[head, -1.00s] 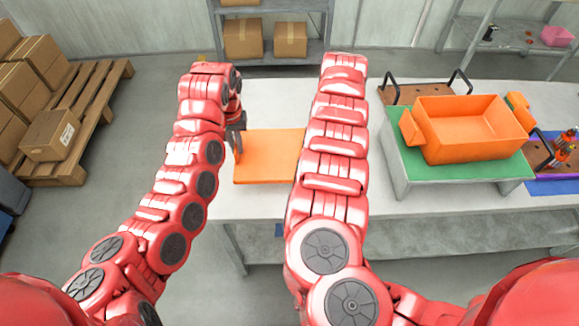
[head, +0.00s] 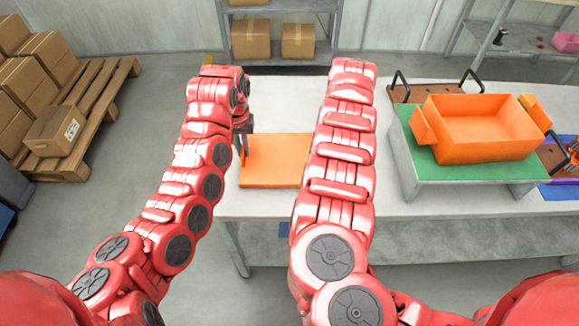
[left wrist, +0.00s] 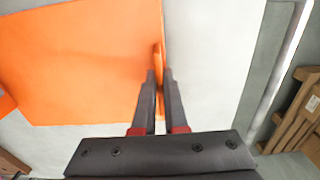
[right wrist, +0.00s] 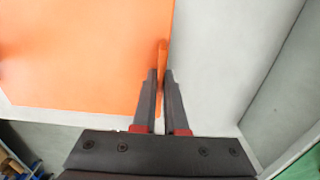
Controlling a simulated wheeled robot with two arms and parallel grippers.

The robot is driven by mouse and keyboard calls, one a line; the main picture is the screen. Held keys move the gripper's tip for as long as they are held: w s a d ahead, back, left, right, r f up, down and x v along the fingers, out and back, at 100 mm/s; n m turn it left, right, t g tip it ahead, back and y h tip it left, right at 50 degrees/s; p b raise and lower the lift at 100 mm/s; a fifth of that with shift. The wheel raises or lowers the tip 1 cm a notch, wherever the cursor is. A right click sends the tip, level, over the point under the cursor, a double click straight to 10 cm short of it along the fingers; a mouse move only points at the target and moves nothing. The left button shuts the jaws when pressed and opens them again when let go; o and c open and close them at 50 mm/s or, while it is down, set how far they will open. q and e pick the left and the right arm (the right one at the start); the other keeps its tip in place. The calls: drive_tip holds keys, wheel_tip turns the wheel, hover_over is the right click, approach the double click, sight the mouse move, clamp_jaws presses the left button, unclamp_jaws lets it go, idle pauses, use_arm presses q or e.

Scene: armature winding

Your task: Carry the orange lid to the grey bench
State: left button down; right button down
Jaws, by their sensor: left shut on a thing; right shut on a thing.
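The orange lid (head: 272,162) is a flat plate over the left part of the pale grey bench (head: 258,205). I cannot tell whether it touches the bench top. My left gripper (head: 241,142) is shut on the lid's left side; in the left wrist view its fingers (left wrist: 159,82) close on a thin upright orange tab. My right gripper is hidden behind my right arm in the head view. In the right wrist view its fingers (right wrist: 161,82) are shut on a similar tab at the lid's edge.
An orange bin (head: 478,132) stands on a green-topped stand (head: 402,165) to the right. A brown tray with black handles (head: 408,92) lies behind it. Cartons on a pallet (head: 132,75) are at the left. Bare bench surrounds the lid.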

use_arm(q)
drive_tip(key=shift+d+f+b, duration=0.1)
drive_tip(key=shift+f+b, duration=0.25)
drive_tip(key=shift+f, duration=0.3)
use_arm(e)
drive_tip(key=shift+a+f, duration=0.15)
drive_tip(key=shift+f, duration=0.5)
use_arm(q)
drive_tip(key=c, duration=1)
unclamp_jaws()
drive_tip(key=shift+r, duration=0.1)
use_arm(e)
drive_tip(key=c, duration=1)
unclamp_jaws()
use_arm(q)
drive_tip(key=shift+o, duration=0.2)
use_arm(e)
drive_tip(key=shift+o, duration=0.2)
drive_tip(key=shift+r, duration=0.1)
use_arm(q)
drive_tip(key=shift+r, duration=0.15)
wheel_tip(320, 180, up, 12)
drive_tip(key=shift+f, duration=0.2)
use_arm(e)
wheel_tip(320, 180, up, 12)
use_arm(q)
drive_tip(key=o, duration=0.7)
